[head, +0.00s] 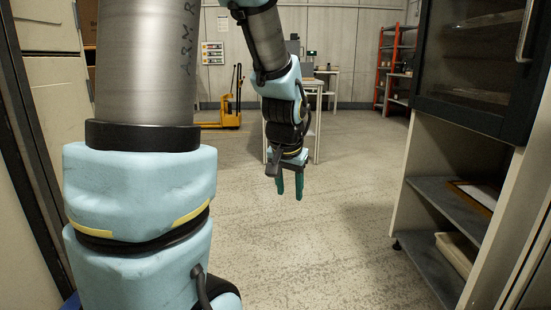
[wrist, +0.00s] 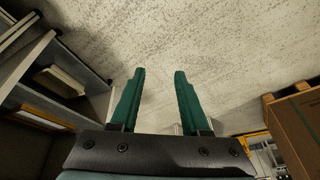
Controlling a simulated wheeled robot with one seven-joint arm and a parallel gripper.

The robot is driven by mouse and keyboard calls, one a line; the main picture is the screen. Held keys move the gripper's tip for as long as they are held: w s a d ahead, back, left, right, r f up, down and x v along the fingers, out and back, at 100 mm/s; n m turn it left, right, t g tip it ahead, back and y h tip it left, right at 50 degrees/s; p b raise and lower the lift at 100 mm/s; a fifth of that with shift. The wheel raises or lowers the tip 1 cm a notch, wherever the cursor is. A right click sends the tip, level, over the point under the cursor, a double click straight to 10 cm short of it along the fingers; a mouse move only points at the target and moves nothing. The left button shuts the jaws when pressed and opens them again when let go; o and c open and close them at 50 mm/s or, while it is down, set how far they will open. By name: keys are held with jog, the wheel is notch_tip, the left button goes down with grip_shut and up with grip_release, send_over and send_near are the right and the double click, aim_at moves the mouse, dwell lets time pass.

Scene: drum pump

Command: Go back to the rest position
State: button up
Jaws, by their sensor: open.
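My gripper (head: 289,188) hangs at the end of my raised arm in the middle of the head view, with its green fingers pointing down above the floor. In the wrist view, the two green fingers of my gripper (wrist: 157,90) stand apart with nothing between them, so it is open and empty. Only bare speckled floor (wrist: 210,35) shows beyond the fingertips. No drum or pump can be made out in either view.
A dark-doored cabinet (head: 465,100) with open lower shelves (head: 432,205) stands close on the right. A yellow pallet truck (head: 232,112), a table (head: 318,92) and an orange rack (head: 383,70) are further back. The floor (head: 345,215) between is clear. A cardboard box (wrist: 297,125) shows in the wrist view.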

jog(key=s+a+f+n+g, duration=0.2)
jog(key=s+a+f+n, duration=0.2)
jog(key=s+a, duration=0.55)
notch_tip(320, 180, up, 34)
jog(key=p, duration=3.4)
jog(key=shift+a+f+y, duration=0.2)
jog(key=shift+a+y, duration=0.15)
jog(key=shift+y, duration=0.05)
